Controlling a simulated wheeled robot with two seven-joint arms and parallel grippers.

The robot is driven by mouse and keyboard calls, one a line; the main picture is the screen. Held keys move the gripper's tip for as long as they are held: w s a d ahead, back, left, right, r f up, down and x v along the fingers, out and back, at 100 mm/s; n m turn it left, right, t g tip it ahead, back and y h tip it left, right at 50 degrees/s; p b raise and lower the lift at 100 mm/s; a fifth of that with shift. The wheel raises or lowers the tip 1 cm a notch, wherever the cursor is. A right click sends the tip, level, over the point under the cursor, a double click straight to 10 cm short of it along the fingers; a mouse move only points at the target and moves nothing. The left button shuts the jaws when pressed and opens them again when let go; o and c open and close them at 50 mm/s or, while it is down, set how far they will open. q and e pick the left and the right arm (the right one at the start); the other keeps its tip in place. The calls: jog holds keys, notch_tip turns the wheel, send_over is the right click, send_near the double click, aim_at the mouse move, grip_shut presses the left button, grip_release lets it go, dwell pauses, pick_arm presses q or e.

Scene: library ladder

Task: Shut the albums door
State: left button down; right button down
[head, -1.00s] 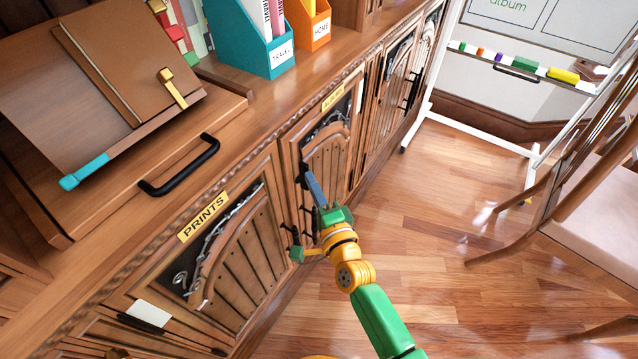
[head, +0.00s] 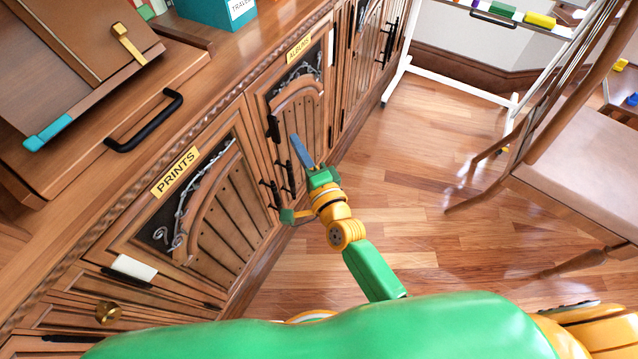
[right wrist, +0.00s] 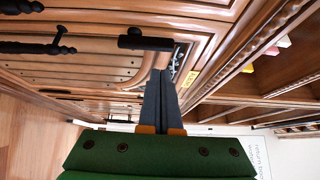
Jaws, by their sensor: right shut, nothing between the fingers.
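The albums door (head: 298,112) is a carved wooden cabinet door with an arched, slatted panel, under a yellow ALBUMS label (head: 299,48). It looks flush or nearly flush with the cabinet front; I cannot tell whether a small gap is left. Its black handle (head: 273,128) is on its left side, and a black handle also shows in the right wrist view (right wrist: 145,40). My right gripper (head: 295,140) is shut and empty, its blue fingers in front of the door, right of the handle. Its closed fingers point toward the door's label edge in the right wrist view (right wrist: 160,76). My left gripper is out of view.
The PRINTS door (head: 215,200) is left of the albums door. A wooden chair (head: 570,160) and a whiteboard stand (head: 450,90) are at the right. The floor between is clear.

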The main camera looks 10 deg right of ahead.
jog(key=s+a+p+v, duration=0.1)
jog(key=a+v, duration=0.1)
jog(key=v, duration=0.7)
jog(key=s+d+f+n+g+h, duration=0.1)
jog(key=s+d+f+n+g, duration=0.2)
jog(key=f, duration=0.7)
jog(key=s+d+f+n+g+h, duration=0.1)
jog(key=s+f+n+g, duration=0.35)
jog(key=f, duration=0.65)
jog(key=s+d+f+n+g+h, duration=0.2)
jog(key=s+d+f+n+g, duration=0.35)
jog(key=s, duration=0.45)
jog(key=s+d+f+n+g+h, duration=0.2)
jog(key=s+d+f+n+g, duration=0.15)
jog(key=s+d+f, duration=0.5)
notch_tip(320, 180, up, 16)
jog(key=s+a+p, duration=0.1)
jog(key=s+p, duration=0.1)
jog(key=p, duration=1.4)
jog(key=shift+s, duration=0.4)
jog(key=shift+a+f, duration=0.1)
